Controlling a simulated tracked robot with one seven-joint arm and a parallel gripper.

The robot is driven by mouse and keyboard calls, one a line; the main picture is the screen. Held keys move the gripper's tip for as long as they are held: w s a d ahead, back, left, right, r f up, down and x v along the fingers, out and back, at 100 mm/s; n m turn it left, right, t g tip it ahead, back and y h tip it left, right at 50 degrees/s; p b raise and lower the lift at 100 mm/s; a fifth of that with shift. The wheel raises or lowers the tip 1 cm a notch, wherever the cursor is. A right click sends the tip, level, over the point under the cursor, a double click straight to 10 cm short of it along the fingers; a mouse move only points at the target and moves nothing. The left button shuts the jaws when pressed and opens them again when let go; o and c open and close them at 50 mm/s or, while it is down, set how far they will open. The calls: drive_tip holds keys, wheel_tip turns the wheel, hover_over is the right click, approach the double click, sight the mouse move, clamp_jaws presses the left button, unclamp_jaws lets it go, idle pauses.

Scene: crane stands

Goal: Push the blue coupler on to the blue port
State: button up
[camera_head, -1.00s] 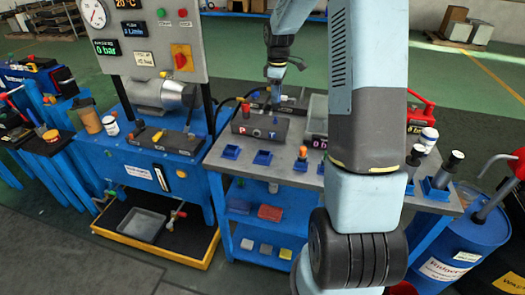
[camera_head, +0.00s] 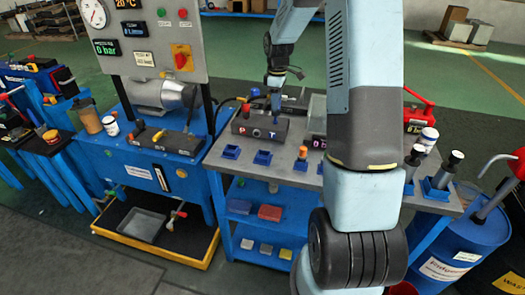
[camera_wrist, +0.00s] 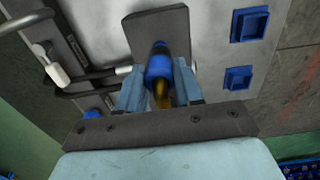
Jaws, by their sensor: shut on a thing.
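My gripper (camera_head: 275,88) is shut on the blue coupler (camera_head: 276,104), a small blue cylinder. In the wrist view the coupler (camera_wrist: 158,66) sits between the two light-blue fingers, with a brass-coloured part at its near end. Below it is the dark port block (camera_head: 248,126), lettered on its front with P at the left and T at the right. The coupler is upright over the right part of the block, near the T. The block also shows in the wrist view (camera_wrist: 155,22), behind the coupler. The blue port is hidden, and I cannot tell whether the coupler touches it.
Blue square holders (camera_head: 262,158) stand on the grey bench top in front of the block. An orange-topped piece (camera_head: 302,153) stands to their right. A dark block with a hose (camera_wrist: 60,35) lies beside the port block. The blue pump unit (camera_head: 150,165) stands left.

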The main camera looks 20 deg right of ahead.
drive_tip(key=shift+f, duration=1.35)
idle(0.6)
drive_tip(key=o, duration=1.2)
drive_tip(key=shift+r, duration=2.5)
drive_tip(key=shift+r, duration=0.1)
